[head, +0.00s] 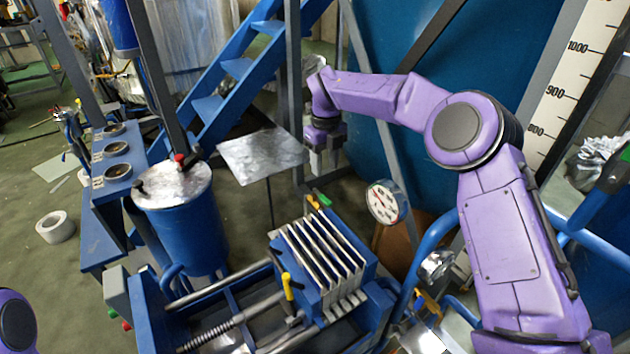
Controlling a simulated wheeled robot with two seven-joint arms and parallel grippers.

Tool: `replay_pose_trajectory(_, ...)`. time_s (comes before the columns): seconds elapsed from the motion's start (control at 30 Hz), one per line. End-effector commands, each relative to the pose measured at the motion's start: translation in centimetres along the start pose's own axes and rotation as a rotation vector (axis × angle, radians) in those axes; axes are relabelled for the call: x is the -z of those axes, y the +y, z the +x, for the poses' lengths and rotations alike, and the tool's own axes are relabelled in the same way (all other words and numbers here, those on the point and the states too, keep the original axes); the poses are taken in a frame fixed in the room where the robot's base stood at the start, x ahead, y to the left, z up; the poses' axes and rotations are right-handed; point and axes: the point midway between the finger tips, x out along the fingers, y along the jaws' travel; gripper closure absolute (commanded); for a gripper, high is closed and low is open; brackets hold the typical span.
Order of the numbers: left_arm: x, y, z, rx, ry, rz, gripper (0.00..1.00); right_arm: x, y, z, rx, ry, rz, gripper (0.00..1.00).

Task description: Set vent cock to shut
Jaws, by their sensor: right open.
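No part is clearly marked as the vent cock. Small handles that show are a red-tipped fitting (181,159) on the lid of the blue vessel (188,235), a yellow lever (287,286) on the front of the finned blue block, and green and orange pieces (319,200) behind that block. I cannot tell which is the cock or how it is set. My right gripper (324,165) points down, open and empty, right of a grey plate on a stand, apart from these handles. My left gripper is out of view; only a purple piece of that arm shows at lower left.
The grey plate (262,153) stands between vessel and right gripper. The finned block (325,262) sits on a blue frame. A round dial gauge (383,202) is right of it. Blue stairs (240,68) and posts stand behind. A tape roll (55,227) lies on the floor.

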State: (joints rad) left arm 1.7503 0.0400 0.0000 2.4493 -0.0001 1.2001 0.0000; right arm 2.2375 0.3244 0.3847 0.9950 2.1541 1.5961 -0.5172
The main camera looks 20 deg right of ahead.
Motion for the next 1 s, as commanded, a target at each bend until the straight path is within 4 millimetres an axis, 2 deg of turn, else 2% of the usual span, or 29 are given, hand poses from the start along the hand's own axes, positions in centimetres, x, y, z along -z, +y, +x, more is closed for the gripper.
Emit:
replay_pose_trajectory(0.17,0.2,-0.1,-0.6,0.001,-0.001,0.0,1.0,0.4,0.2,1.9,-0.001,0.0,-0.002,0.55)
replay_pose_trajectory(0.4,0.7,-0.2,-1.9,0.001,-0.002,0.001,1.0,0.0,0.1,7.6,0.0,0.005,-0.002,0.55)
replay_pose_trajectory(0.5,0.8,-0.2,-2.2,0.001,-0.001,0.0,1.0,-0.1,0.0,9.2,0.001,0.005,-0.001,0.55)
replay_pose_trajectory(0.63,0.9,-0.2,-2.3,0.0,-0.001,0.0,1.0,-0.1,-0.1,10.3,-0.001,0.003,0.001,0.55)
replay_pose_trajectory(0.87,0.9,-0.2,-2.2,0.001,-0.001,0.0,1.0,-0.1,0.0,10.5,0.0,0.001,0.001,0.55)
replay_pose_trajectory(0.9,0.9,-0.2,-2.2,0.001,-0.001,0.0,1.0,-0.1,0.0,10.5,0.0,0.001,0.001,0.62)
replay_pose_trajectory(0.97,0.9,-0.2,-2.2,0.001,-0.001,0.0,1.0,-0.1,0.0,10.5,-0.001,0.001,0.001,0.81)
replay_pose_trajectory(1.0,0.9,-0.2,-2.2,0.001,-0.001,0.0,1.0,-0.1,0.0,10.5,-0.001,0.001,0.001,0.94)
